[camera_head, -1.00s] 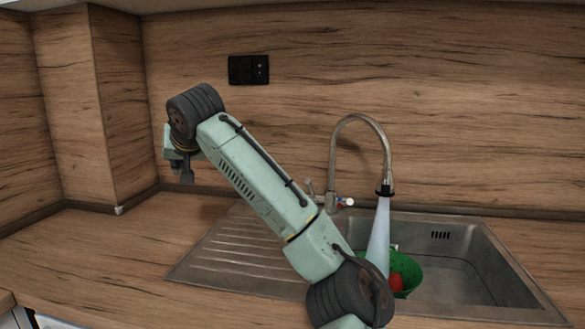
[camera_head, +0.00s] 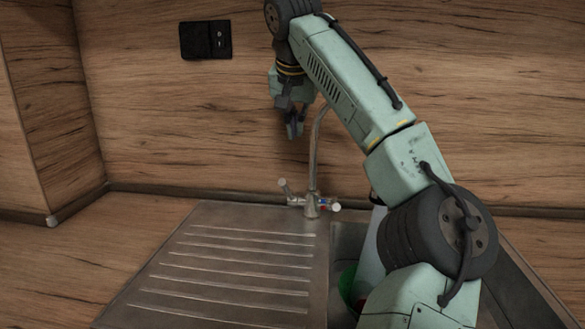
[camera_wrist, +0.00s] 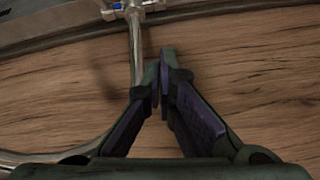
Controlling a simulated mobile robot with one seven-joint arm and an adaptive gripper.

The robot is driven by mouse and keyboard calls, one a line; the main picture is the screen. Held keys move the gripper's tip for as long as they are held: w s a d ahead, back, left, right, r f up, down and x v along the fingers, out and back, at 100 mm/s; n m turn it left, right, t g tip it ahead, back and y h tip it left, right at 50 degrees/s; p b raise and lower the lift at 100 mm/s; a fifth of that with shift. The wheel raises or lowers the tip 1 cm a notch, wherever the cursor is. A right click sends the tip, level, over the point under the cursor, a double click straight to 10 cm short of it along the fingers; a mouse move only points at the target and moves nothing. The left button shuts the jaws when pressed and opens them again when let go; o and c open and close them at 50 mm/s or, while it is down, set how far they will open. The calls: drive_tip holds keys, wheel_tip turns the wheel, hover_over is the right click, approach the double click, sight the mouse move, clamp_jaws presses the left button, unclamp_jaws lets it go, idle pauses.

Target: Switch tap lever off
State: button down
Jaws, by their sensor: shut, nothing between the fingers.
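The chrome tap (camera_head: 312,204) stands at the back edge of the sink, with a tall curved spout (camera_head: 313,150). Its lever (camera_head: 285,188) sticks up and left from the body. Another small handle with red and blue marks (camera_head: 328,206) is on the right. A pale water stream (camera_head: 371,245) shows beside my arm, which hides the spout's end. My gripper (camera_head: 293,132) points down, shut and empty, above the lever and just left of the spout. In the wrist view its fingers (camera_wrist: 160,70) are beside the spout pipe (camera_wrist: 137,50), with the tap body (camera_wrist: 127,6) at the top edge.
The ribbed steel drainboard (camera_head: 230,262) lies left of the basin. A green bowl (camera_head: 347,284) is in the basin, mostly hidden by my arm. The oak splashback (camera_head: 170,120) with a black socket (camera_head: 206,40) is behind. The worktop at left is clear.

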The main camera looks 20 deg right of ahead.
drive_tip(key=shift+f, duration=0.1)
wheel_tip(320, 180, down, 11)
drive_tip(key=w+p, duration=0.2)
drive_tip(key=shift+w, duration=0.3)
idle(0.3)
drive_tip(key=shift+f, duration=0.1)
